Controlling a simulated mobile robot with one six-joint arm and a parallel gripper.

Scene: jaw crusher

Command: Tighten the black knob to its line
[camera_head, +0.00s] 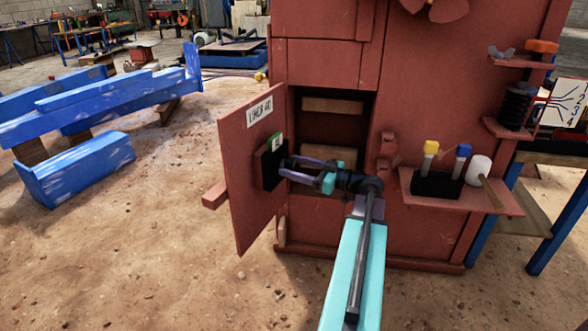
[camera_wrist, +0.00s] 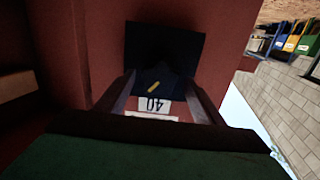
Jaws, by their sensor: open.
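A black knob (camera_wrist: 147,80) with a yellow mark shows in the wrist view, in front of a black square plate (camera_wrist: 165,42). A white label reading 40 (camera_wrist: 153,104) shows just below the knob in that view. The black plate (camera_head: 266,165) is on the open red door (camera_head: 240,190) in the head view. My gripper (camera_head: 286,168) is at this plate, pointing left. In the wrist view my gripper (camera_wrist: 160,82) is open, its fingers on both sides of the knob. I cannot tell whether they touch it. The head view hardly shows the knob.
The red crusher (camera_head: 325,60) stands behind, with an open compartment (camera_head: 330,105) right of the door. A red shelf (camera_head: 490,200) holds a black block with yellow and blue pieces and a white-headed mallet (camera_head: 479,170). Blue beams (camera_head: 110,95) lie left.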

